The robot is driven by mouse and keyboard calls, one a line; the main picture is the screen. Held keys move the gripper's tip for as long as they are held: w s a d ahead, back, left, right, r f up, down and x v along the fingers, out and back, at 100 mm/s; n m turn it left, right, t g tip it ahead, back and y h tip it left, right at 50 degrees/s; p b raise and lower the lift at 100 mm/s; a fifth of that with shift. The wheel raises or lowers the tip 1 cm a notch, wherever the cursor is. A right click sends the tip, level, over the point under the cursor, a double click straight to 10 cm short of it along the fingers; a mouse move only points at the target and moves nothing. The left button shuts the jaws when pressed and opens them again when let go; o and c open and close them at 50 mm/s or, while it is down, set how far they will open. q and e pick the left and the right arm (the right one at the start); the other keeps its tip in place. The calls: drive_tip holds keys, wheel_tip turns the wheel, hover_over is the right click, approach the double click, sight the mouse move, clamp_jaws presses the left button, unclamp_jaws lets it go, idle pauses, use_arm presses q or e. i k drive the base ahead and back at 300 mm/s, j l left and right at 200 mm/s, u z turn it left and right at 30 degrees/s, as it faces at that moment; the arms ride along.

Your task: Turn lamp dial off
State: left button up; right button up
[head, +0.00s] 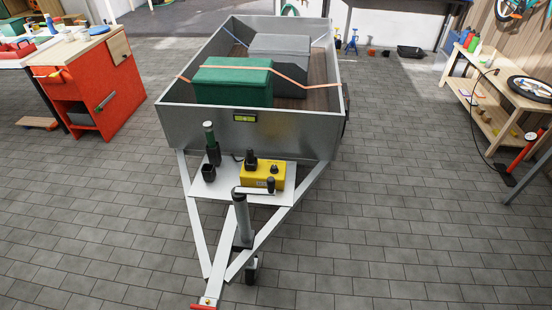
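No lamp dial can be made out for certain. A yellow box (262,175) with small dark fittings sits on the pale plate at the front of a metal trailer. A black upright object (251,162) stands at its left rear. Any markings or dial setting on these are too small to read. Neither of my grippers is in view.
The trailer (190,128) holds a strapped green box (233,85) and a grey box (282,49). A jack post with a crank (242,215) rises in front of the yellow box. A red cabinet (98,88) stands left, a wooden bench (495,87) right. The paved floor is mostly clear.

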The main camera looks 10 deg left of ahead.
sight(274, 170)
drive_tip(key=i+l+u, duration=0.3)
drive_tip(key=i+l, duration=0.15)
drive_tip(key=i+l+u, duration=0.15)
drive_tip(key=l, duration=0.3)
drive_tip(key=i+l+u, duration=0.3)
drive_tip(key=l, duration=0.4)
drive_tip(key=i+l+u, duration=0.15)
drive_tip(key=l, duration=0.2)
drive_tip(key=i+l+u, duration=0.2)
drive_tip(key=i+l, duration=0.15)
drive_tip(key=i+l+u, duration=0.2)
drive_tip(key=i+l, duration=0.15)
drive_tip(key=i+l+u, duration=0.2)
drive_tip(key=l, duration=0.4)
drive_tip(key=i, duration=0.1)
